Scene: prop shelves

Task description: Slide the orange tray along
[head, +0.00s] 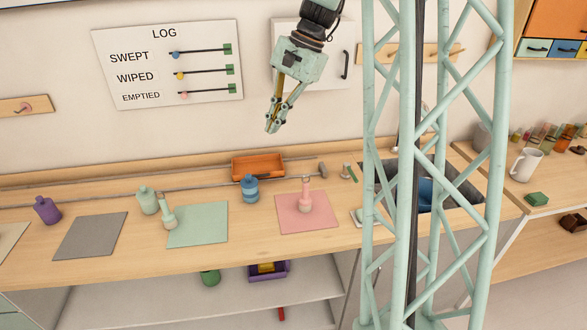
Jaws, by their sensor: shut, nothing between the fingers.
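The orange tray (258,175) sits toward the back of the wooden counter, close to the wall. A thin grey rail (120,199) runs along the counter beside it. The tray looks empty. My gripper (274,130) is shut and empty. It points down in the air above the tray, a little to its right in the picture, and does not touch it.
A blue container (250,188) stands just in front of the tray. A pink bottle (305,194) stands on a pink mat (290,222); a pale green bottle (168,211) stands by a green mat (205,232). My mint lattice column hides part of the sink (470,200).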

